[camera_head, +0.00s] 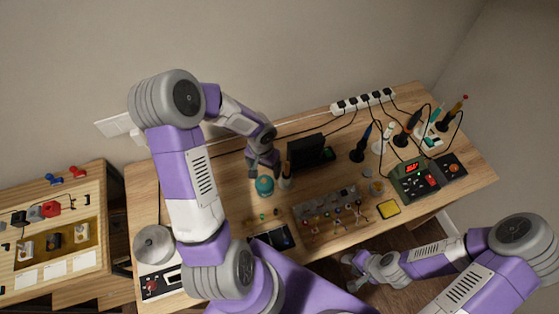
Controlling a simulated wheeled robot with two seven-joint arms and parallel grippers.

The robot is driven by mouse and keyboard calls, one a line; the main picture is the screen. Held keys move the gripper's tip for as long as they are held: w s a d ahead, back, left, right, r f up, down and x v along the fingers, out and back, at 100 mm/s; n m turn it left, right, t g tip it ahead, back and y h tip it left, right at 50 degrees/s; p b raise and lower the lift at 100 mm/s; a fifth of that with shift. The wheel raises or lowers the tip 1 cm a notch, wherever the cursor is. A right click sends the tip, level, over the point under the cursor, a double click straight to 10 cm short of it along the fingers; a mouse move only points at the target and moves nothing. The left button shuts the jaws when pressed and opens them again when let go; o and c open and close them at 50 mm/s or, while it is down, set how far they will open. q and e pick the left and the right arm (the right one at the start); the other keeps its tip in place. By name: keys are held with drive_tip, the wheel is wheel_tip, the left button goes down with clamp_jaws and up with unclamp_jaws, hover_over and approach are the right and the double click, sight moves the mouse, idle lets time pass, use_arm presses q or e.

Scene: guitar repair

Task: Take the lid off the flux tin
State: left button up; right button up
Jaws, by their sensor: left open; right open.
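A small round teal container (264,187), which looks like the flux tin, stands on the wooden workbench left of its middle. Its top is teal; I cannot make out a separate lid edge at this size. My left gripper (263,172) points down just behind and above it, open. I cannot tell whether its fingers touch the container. My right gripper (350,265) is open and empty, low in front of the bench's front edge, well away from the container.
A bottle with a dark top (286,177) stands close right of the teal container. A black box (306,149) is behind. A grey component rack (330,208), yellow sponge (388,209) and soldering station (426,177) lie to the right. A power strip (363,101) runs along the back.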

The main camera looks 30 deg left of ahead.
sight(264, 181)
use_arm(q)
drive_tip(key=shift+w+f, duration=0.25)
drive_tip(key=shift+f, duration=0.05)
drive_tip(key=shift+s+f+b, duration=0.2)
drive_tip(key=shift+s+f, duration=0.25)
drive_tip(key=shift+f, duration=0.15)
drive_tip(key=shift+s+f+b, duration=0.2)
drive_tip(key=shift+s+f, duration=0.2)
drive_tip(key=shift+f, duration=0.2)
wheel_tip(264, 181, down, 4)
drive_tip(key=shift+d+f+b, duration=0.1)
drive_tip(key=shift+b, duration=0.35)
drive_tip(key=shift+w, duration=0.1)
drive_tip(key=c, duration=1.2)
